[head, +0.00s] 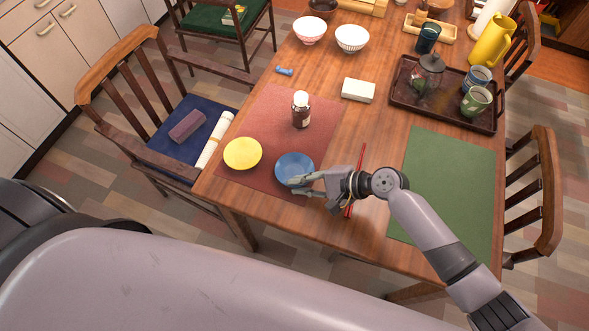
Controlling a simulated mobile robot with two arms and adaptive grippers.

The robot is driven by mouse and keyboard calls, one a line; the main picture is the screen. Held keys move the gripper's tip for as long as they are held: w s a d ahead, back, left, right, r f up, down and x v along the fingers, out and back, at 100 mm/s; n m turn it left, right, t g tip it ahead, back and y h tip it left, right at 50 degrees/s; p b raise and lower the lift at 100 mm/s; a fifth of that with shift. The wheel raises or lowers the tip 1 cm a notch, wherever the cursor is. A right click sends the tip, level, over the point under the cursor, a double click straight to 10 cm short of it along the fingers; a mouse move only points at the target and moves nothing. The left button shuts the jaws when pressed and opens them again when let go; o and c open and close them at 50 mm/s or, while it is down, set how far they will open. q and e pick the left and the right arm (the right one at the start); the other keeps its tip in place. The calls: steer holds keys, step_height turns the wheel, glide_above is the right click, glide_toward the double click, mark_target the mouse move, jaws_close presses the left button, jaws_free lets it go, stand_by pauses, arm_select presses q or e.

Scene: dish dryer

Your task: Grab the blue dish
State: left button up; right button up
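The blue dish (291,165) lies on the red placemat near the table's front edge, right of a yellow dish (243,153). My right gripper (292,185) comes in from the right, with its fingers at the lower right rim of the blue dish. The fingers look parted, one over the dish's edge and one lower; whether they touch the dish is hard to tell. My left gripper is not in view.
A dark bottle with a white cap (301,110) stands behind the dishes on the red placemat (262,115). Red chopsticks (358,170) lie under my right wrist. A green placemat (445,190) is clear at right; a brown tray (405,97) holds a glass jar and cups.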

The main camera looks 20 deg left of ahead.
jaws_close()
steer(key=shift+r, duration=0.1)
stand_by(0.5)
